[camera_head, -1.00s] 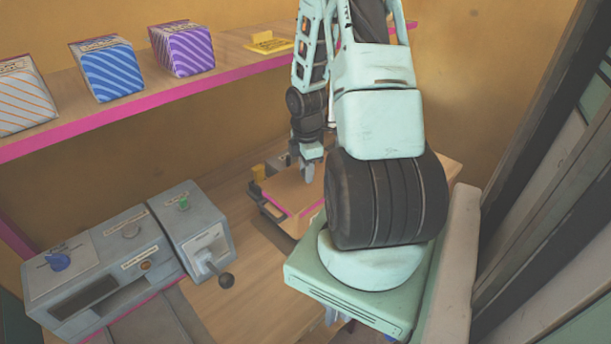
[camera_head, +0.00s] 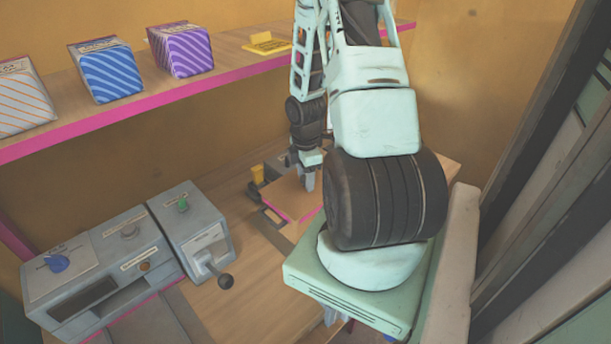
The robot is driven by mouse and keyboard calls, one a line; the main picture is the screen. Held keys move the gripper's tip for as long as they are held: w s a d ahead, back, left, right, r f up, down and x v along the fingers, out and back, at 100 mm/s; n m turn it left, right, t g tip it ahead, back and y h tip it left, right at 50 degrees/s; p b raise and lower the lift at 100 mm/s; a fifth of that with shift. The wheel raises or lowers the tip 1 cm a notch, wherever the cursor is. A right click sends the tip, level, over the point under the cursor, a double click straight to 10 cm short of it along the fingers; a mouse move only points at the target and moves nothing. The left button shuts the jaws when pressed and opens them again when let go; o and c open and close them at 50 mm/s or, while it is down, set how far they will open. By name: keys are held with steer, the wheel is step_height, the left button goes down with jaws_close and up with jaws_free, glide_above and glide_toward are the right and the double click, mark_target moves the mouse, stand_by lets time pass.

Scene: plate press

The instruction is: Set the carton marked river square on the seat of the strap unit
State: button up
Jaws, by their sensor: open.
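Three striped cartons stand on the shelf: an orange-striped one (camera_head: 24,102) cut by the left edge, a blue-striped one (camera_head: 108,74), and a purple-striped one (camera_head: 182,50). Their labels are too small to read, so I cannot tell which is marked river. My gripper (camera_head: 308,181) is open, pointing down over a flat tan board (camera_head: 288,202) with a pink front edge, on the bench behind my arm. I cannot tell whether it touches the board. No carton shows in the jaws. I cannot tell for sure which fixture is the strap unit.
A grey machine (camera_head: 100,270) with a blue knob, a slot, a green button and a ball-ended lever (camera_head: 225,281) stands at lower left. A yellow sign (camera_head: 266,43) lies on the shelf (camera_head: 225,57). My arm hides the bench's right side.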

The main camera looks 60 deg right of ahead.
step_height(320, 180, up, 12)
steer(key=shift+b, duration=0.45)
stand_by(0.4)
steer(key=w+a+r+m+t, duration=0.1)
steer(key=w+a+r+m, duration=0.15)
steer(key=a, duration=0.65)
steer(key=w+a+r+m+t, duration=0.15)
steer(key=a+m, duration=0.25)
steer(key=a, duration=0.5)
steer(key=w+a+r+m, duration=0.2)
steer(key=a+r+m, duration=0.1)
steer(key=a, duration=0.6)
steer(key=s+a+f+n+g+b, duration=0.1)
steer(key=s+a+f+n+b, duration=0.1)
steer(key=s+a, duration=0.5)
steer(key=s+a+f+n+g+b, duration=0.1)
steer(key=s+a+n+b, duration=0.3)
steer(key=a, duration=0.7)
steer(key=s+f+n, duration=0.1)
steer(key=s, duration=0.1)
steer(key=shift+s+a+f+y, duration=0.25)
steer(key=shift+s+a+y, duration=0.05)
steer(key=shift+s, duration=0.1)
steer(key=shift+g, duration=0.25)
